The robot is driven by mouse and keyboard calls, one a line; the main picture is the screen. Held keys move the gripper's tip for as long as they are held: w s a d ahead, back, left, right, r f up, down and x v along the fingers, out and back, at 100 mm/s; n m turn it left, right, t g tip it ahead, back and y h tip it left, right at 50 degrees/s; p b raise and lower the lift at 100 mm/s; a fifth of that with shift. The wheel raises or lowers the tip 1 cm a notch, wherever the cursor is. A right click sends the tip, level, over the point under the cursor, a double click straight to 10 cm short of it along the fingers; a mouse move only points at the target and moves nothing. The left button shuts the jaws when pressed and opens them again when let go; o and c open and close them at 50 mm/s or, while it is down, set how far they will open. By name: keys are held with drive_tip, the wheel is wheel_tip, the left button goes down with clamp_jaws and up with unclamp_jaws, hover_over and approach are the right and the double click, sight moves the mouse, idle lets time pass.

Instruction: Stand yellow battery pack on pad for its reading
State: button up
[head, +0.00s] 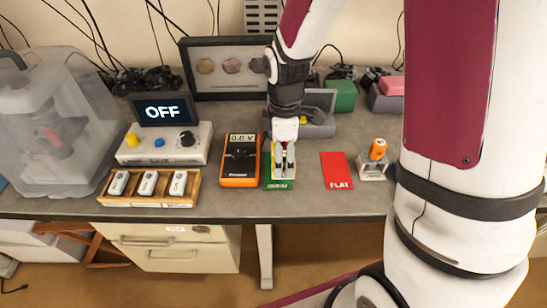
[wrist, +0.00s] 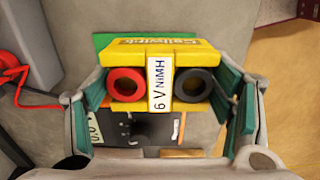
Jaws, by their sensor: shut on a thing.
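The yellow battery pack (wrist: 195,52) is between the fingers of my gripper (wrist: 168,108) in the wrist view. It has a red ring terminal, a black ring terminal and a white "6 V NiMH" label. My gripper is shut on its sides. In the head view my gripper (head: 284,155) is over the green pad (head: 279,184), and the pack is mostly hidden. Whether the pack touches the pad I cannot tell. A red pad (head: 337,172) marked "FLAT" lies bare to the right. The orange multimeter (head: 240,161) to the left reads 0.0 V.
A wooden tray (head: 148,202) with several small packs lies at the left front. Behind it stands a white control box (head: 165,144) with an "OFF" screen (head: 163,111). An orange cell in a grey holder (head: 372,171) stands right of the red pad.

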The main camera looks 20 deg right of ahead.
drive_tip(key=w+b, duration=0.1)
drive_tip(key=w, duration=0.2)
drive_tip(key=shift+w+a+f, duration=0.15)
wheel_tip(320, 180, down, 4)
drive_tip(key=b, duration=0.2)
drive_tip(key=shift+r+b, duration=0.25)
drive_tip(key=shift+b, duration=0.05)
drive_tip(key=o, duration=1.4)
drive_tip(key=shift+f, duration=0.15)
drive_tip(key=shift+o, duration=0.2)
